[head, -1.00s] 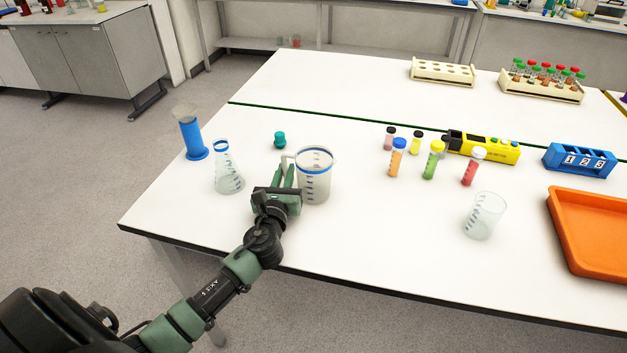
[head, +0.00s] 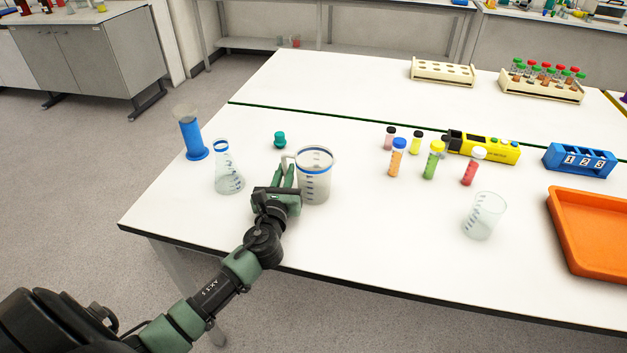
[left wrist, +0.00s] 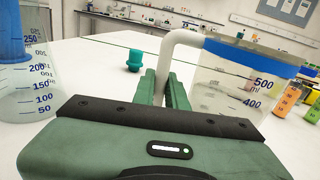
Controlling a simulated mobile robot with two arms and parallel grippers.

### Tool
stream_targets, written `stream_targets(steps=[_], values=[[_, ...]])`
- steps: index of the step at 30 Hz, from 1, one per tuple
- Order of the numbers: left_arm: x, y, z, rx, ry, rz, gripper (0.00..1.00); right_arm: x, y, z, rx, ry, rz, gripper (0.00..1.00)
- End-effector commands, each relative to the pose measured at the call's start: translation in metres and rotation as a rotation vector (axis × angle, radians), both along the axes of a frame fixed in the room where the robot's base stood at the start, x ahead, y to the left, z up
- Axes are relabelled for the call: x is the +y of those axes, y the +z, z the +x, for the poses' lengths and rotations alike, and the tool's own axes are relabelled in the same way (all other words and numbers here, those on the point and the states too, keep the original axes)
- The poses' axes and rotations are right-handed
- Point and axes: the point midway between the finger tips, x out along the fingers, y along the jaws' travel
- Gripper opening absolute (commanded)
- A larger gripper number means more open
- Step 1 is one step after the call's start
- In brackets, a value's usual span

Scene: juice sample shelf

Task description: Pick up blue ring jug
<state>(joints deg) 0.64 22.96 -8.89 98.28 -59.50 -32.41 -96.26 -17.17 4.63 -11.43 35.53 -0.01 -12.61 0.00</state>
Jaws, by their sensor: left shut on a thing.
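The blue ring jug (head: 314,180) is a clear beaker-like jug with a blue band near its rim and a pale handle on its left. It stands upright on the white table. My left gripper (head: 284,176) is shut on the jug's handle. In the left wrist view the green fingers (left wrist: 166,92) close around the lower part of the pale handle (left wrist: 176,50), with the jug's body (left wrist: 238,80) to the right. The contact between the jug's base and the table is partly hidden by the gripper. My right gripper is in neither view.
A conical flask (head: 228,170) and a blue-based cylinder (head: 190,135) stand left of the gripper. A teal stopper (head: 280,139) is behind it. Several capped tubes, a clear beaker (head: 484,216) and an orange tray (head: 592,235) are to the right. The table's front middle is clear.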

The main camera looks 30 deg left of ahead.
Motion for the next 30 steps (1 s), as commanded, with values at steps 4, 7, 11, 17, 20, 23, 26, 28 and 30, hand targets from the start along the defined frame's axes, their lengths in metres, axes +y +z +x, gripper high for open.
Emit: stream_targets(steps=[4, 7, 11, 17, 20, 23, 26, 28, 30], values=[[0.000, 0.000, 0.000, 0.001, 0.000, 0.000, 0.00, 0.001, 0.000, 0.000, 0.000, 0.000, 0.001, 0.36], [0.000, 0.001, 0.000, -0.003, 0.000, -0.001, 0.00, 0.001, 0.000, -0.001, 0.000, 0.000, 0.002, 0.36], [0.000, 0.001, 0.000, -0.003, 0.000, -0.001, 0.00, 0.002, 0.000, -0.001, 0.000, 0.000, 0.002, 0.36], [0.000, 0.010, 0.000, -0.004, -0.001, 0.000, 0.00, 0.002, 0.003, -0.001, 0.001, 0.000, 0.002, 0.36], [0.000, 0.021, 0.001, -0.005, -0.001, 0.000, 0.00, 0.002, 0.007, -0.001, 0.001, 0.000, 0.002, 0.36], [0.000, 0.039, 0.000, -0.006, -0.003, 0.001, 0.00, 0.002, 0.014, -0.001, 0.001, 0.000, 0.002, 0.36], [0.000, 0.065, 0.001, -0.009, -0.003, 0.004, 0.00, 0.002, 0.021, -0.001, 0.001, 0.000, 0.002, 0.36], [0.000, 0.085, 0.001, -0.011, -0.002, 0.003, 0.00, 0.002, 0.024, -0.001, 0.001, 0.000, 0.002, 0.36], [0.000, 0.106, 0.001, -0.010, -0.003, 0.004, 0.00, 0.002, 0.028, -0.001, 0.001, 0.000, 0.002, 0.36]])
